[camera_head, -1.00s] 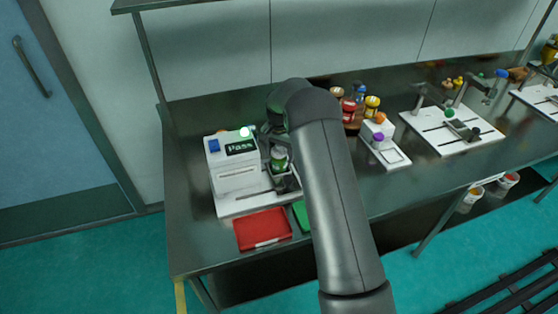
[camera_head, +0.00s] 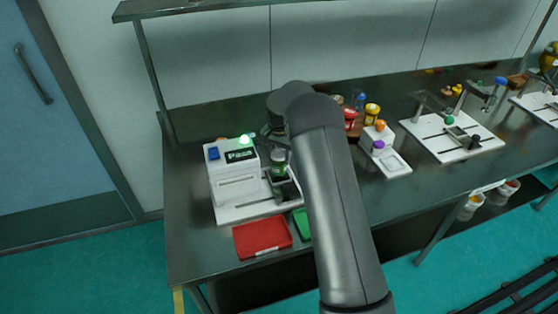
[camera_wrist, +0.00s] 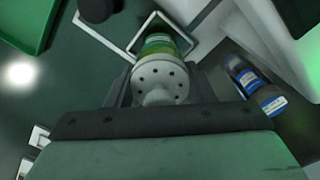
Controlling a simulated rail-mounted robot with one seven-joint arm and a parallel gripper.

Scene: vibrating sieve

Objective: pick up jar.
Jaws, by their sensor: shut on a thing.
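The jar (camera_head: 278,160) has a green body and stands upright beside the white machine in the head view. In the wrist view the jar (camera_wrist: 158,42) shows green with a yellowish label, behind a pale round part with small holes. My gripper (camera_wrist: 160,82) is shut on the jar, with a dark finger on each side. In the head view my gripper (camera_head: 277,145) is small and partly hidden by my arm. A pale square frame surrounds the jar in the wrist view; whether the jar touches its support is unclear.
The white machine (camera_head: 232,180) shows "Pass" and a lit green lamp. A red tray (camera_head: 262,238) and a partly hidden green tray (camera_head: 301,224) lie in front. A blue-labelled bottle (camera_wrist: 256,85) lies to the right in the wrist view. A white stand (camera_head: 385,152) is farther right.

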